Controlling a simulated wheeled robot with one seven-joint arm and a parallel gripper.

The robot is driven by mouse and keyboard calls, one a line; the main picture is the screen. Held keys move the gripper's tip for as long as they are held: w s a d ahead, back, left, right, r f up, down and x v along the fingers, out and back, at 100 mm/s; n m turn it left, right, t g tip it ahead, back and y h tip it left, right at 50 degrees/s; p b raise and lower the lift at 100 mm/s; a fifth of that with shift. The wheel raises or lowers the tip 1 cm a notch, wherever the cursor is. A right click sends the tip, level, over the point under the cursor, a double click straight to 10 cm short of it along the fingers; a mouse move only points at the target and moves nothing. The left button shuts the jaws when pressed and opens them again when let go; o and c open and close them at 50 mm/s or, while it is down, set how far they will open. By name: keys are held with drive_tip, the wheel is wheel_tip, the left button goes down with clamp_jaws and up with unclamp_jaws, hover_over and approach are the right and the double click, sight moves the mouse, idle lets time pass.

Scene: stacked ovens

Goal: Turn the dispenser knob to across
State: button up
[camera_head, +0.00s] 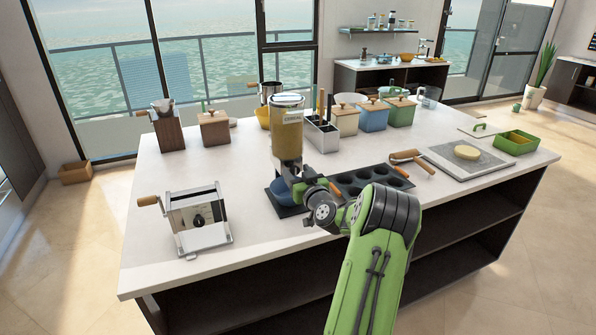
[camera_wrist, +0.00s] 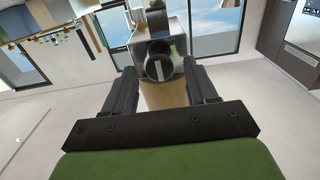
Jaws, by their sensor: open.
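The dispenser (camera_head: 287,140) is a tall clear canister of golden grain standing on the island. Its knob (camera_wrist: 159,67) shows in the wrist view as a dark round piece with a pale bar, which looks roughly upright in that picture. My gripper (camera_wrist: 162,82) is open, with one black finger to each side of the knob and visible gaps between. I cannot tell whether the fingertips reach around the knob. In the head view my gripper and wrist cover the dispenser's lower front, and the knob is hidden there.
A blue bowl (camera_head: 281,192) sits under the dispenser, close to my wrist. A crank machine (camera_head: 197,217) stands to the left. A dark muffin tray (camera_head: 385,180) lies to the right, with wooden-lidded canisters (camera_head: 373,116) behind. The counter's front left is clear.

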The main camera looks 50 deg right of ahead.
drive_tip(key=c, duration=1)
drive_tip(key=shift+m, duration=0.3)
drive_tip(key=m+b, duration=0.1)
drive_tip(key=m, duration=0.2)
drive_tip(key=shift+m, duration=0.4)
drive_tip(key=m, duration=0.4)
drive_tip(key=shift+d+m, duration=0.1)
drive_tip(key=shift+m, duration=0.2)
drive_tip(key=m+p, duration=0.1)
drive_tip(key=m, duration=0.3)
drive_tip(key=shift+s, duration=0.1)
drive_tip(key=m+p, duration=0.1)
drive_tip(key=m, duration=0.3)
drive_tip(key=shift+f+m+p, duration=0.15)
drive_tip(key=shift+m+p, duration=0.15)
drive_tip(key=shift+d, duration=0.1)
